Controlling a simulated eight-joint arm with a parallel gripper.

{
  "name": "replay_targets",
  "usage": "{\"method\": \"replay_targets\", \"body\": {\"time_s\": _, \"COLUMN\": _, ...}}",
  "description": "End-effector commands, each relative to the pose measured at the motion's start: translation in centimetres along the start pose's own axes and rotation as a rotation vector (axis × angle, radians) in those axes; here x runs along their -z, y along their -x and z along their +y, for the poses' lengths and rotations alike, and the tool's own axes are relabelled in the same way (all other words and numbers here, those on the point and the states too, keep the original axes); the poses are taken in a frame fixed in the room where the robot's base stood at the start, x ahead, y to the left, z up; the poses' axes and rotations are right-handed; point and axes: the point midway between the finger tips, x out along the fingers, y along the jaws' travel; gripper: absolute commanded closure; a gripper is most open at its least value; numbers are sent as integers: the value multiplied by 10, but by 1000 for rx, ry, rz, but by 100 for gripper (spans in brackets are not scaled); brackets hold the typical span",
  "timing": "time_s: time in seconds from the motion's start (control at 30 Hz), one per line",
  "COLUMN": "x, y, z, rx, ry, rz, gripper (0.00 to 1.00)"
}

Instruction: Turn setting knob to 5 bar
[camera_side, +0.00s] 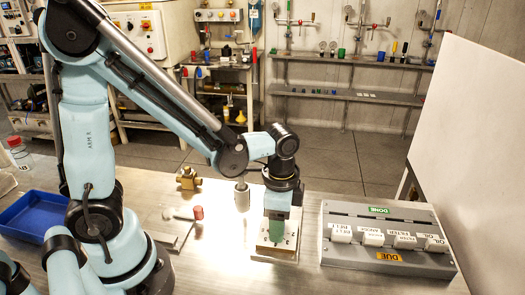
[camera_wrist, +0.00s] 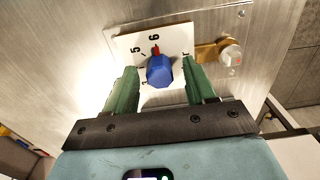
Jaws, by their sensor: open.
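The setting knob (camera_wrist: 160,70) is blue and faceted, with a red pointer, on a white dial plate (camera_wrist: 125,48) in the wrist view. The red pointer is at or close to the 6, with the 5 to its left; other marks are partly hidden. In the side view the plate (camera_side: 262,250) lies on the bench and my gripper hides the knob. My gripper (camera_side: 278,236) points down over it. In the wrist view its green fingers (camera_wrist: 160,76) are open, one on each side of the knob; I cannot tell whether they touch it.
A brass fitting (camera_wrist: 215,51) with a pale cap sits beside the dial in the wrist view. A grey box (camera_side: 335,260) with labelled switches stands right of my gripper. A metal cylinder (camera_side: 242,197), a brass valve (camera_side: 188,178) and a red-capped part (camera_side: 198,213) are to its left.

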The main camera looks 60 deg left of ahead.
Motion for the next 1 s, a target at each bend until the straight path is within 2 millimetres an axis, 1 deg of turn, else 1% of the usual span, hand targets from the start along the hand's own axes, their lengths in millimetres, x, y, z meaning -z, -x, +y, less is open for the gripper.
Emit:
{"method": "replay_targets", "body": {"time_s": 0.3, "x": 0, "y": -2, "z": 0, "rx": 0, "ry": 0, "rz": 0, "gripper": 45}}
{"method": "replay_targets", "body": {"time_s": 0.33, "x": 0, "y": -2, "z": 0, "rx": 0, "ry": 0, "rz": 0, "gripper": 46}}
{"method": "replay_targets", "body": {"time_s": 0.6, "x": 0, "y": -2, "z": 0, "rx": 0, "ry": 0, "rz": 0, "gripper": 88}}
{"method": "replay_targets", "body": {"time_s": 0.7, "x": 0, "y": -2, "z": 0, "rx": 0, "ry": 0, "rz": 0, "gripper": 100}}
{"method": "replay_targets", "body": {"time_s": 1.0, "x": 0, "y": -2, "z": 0, "rx": 0, "ry": 46, "rz": -1, "gripper": 100}}
